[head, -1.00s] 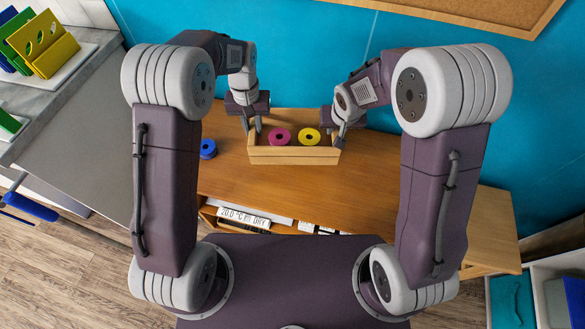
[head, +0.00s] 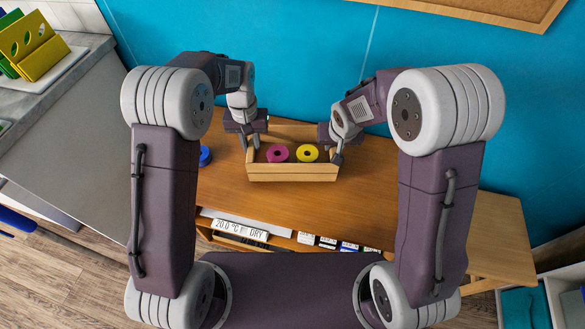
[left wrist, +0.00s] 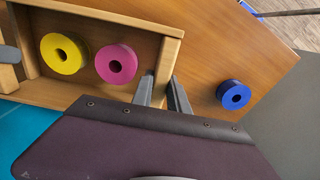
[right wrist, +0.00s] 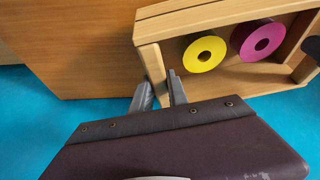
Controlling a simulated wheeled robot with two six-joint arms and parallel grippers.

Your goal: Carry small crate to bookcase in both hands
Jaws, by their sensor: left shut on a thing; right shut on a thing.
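The small wooden crate (head: 292,173) is at the middle of the head view, over the wooden bookcase top (head: 370,205). A magenta roll (head: 278,153) and a yellow roll (head: 307,153) lie inside it. My left gripper (head: 251,146) is shut on the crate's left end wall; its fingers straddle that wall in the left wrist view (left wrist: 163,92). My right gripper (head: 337,155) is shut on the right end wall, as the right wrist view (right wrist: 161,90) also shows. I cannot tell whether the crate touches the top.
A blue roll (head: 205,156) lies on the wooden top left of the crate. A label reading 20.0 °C DRY (head: 240,229) sits on the shelf below the front edge. A grey counter (head: 70,140) stands at left. The top is clear right of the crate.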

